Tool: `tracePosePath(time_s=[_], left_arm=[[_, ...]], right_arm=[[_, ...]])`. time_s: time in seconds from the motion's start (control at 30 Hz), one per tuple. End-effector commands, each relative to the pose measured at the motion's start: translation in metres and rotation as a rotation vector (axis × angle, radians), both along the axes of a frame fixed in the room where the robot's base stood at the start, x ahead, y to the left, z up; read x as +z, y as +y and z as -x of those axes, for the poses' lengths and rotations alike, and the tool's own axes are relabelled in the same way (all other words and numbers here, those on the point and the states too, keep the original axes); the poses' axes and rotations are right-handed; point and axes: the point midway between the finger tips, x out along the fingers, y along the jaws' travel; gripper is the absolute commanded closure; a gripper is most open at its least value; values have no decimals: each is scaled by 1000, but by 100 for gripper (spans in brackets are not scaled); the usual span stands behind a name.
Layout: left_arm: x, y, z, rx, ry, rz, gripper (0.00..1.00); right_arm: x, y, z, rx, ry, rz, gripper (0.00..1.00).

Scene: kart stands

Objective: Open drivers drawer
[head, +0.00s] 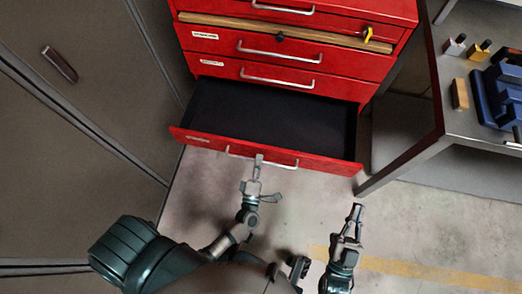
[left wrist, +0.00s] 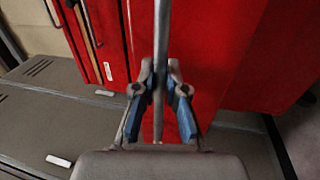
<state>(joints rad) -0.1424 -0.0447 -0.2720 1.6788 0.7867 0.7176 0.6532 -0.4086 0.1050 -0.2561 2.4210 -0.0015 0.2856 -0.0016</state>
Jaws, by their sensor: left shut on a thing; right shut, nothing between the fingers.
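The red tool cabinet has its lowest visible drawer (head: 268,152) pulled well out, showing a dark, empty interior. A silver bar handle (head: 283,163) runs along that drawer's front, and a small white label at the front's left is too small to read. My left gripper (head: 258,162) is shut on this handle. In the left wrist view the bar of the handle (left wrist: 162,45) passes between the fingers of the left gripper (left wrist: 160,88), with the red drawer front behind it.
Shut red drawers (head: 270,75) with silver handles and a wooden strip (head: 275,32) are above. A grey workbench (head: 455,115) with blue and yellow items stands at the right, its leg near the drawer. A grey locker (head: 85,90) stands at the left. Floor in front is clear.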

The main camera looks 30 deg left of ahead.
Motion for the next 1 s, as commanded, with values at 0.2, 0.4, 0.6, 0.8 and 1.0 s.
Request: tracePosePath(time_s=[0.2, 0.4, 0.6, 0.8, 1.0], left_arm=[[-2, -9, 2, -19, 8, 2, 100], [-2, -11, 2, -20, 9, 1, 86], [-1, -9, 2, -17, 7, 2, 63], [-1, -8, 3, -16, 5, 2, 63], [-6, -15, 24, -17, 7, 2, 63]], right_arm=[[-1, 0, -1, 0, 10, 1, 100], [-2, 0, -1, 0, 10, 1, 100], [-2, 0, -1, -1, 10, 1, 100], [-1, 0, -1, 2, 6, 1, 100], [0, 0, 0, 1, 6, 1, 100]])
